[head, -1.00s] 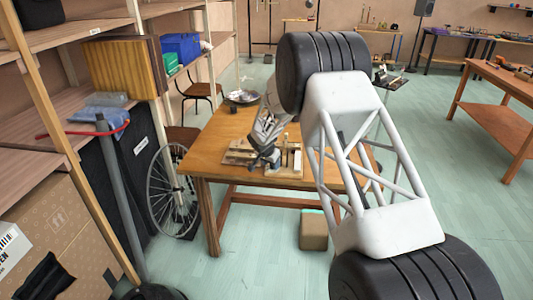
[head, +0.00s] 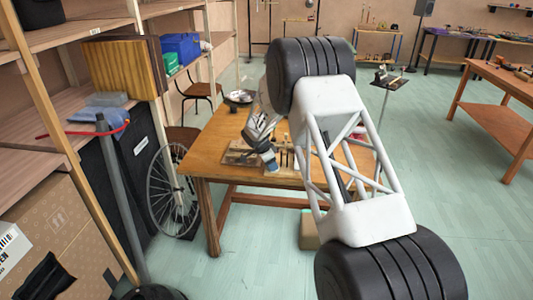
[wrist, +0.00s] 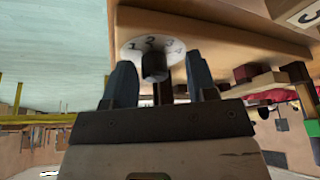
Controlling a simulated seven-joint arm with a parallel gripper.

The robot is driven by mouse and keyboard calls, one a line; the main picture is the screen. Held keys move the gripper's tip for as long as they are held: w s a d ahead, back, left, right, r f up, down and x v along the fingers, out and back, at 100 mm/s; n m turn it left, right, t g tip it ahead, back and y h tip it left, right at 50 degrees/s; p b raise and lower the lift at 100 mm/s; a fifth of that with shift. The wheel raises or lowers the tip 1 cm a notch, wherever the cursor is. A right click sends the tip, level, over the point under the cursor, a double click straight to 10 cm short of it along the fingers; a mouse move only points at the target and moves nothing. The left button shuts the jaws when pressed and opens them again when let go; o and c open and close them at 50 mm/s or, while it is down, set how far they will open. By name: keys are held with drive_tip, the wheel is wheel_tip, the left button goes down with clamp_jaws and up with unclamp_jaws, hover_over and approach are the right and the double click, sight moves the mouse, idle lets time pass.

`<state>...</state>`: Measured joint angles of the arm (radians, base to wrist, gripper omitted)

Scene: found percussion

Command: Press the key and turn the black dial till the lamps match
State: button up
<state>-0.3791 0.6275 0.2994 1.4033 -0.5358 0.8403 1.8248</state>
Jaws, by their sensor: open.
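The black dial (wrist: 154,66) shows in the wrist view in front of a white disc (wrist: 174,46) with numbers on it. My gripper (wrist: 160,82) is open, one blue-grey finger on each side of the dial. I cannot tell whether either finger touches it. In the head view my gripper (head: 270,164) points down at a wooden apparatus (head: 238,155) on the table, and the dial is hidden there. I cannot make out the key or any lit lamp for certain; a green piece (wrist: 312,130) shows at the right edge of the wrist view.
The apparatus stands near the front of the wooden table (head: 212,143). A metal pan (head: 240,97) lies at the table's back left. Shelves (head: 95,120) and a spoked wheel (head: 170,190) are to the left.

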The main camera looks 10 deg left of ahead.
drive_tip(key=shift+r, duration=0.2)
wheel_tip(320, 180, up, 7)
drive_tip(key=s+a+n+t+y, duration=0.1)
drive_tip(key=s+n, duration=0.1)
drive_tip(key=n, duration=0.4)
drive_tip(key=shift+s+a+t+y, duration=0.25)
drive_tip(key=shift+s+t+y, duration=0.05)
drive_tip(key=shift+s+y, duration=0.1)
idle(0.4)
drive_tip(key=shift+w, duration=0.1)
idle(0.3)
drive_tip(key=m+g, duration=0.1)
drive_tip(key=m, duration=0.2)
drive_tip(key=w+m+g+h, duration=0.1)
drive_tip(key=m, duration=0.3)
drive_tip(key=w+a+m+g+h, duration=0.1)
drive_tip(key=m, duration=0.2)
drive_tip(key=shift+r, duration=0.1)
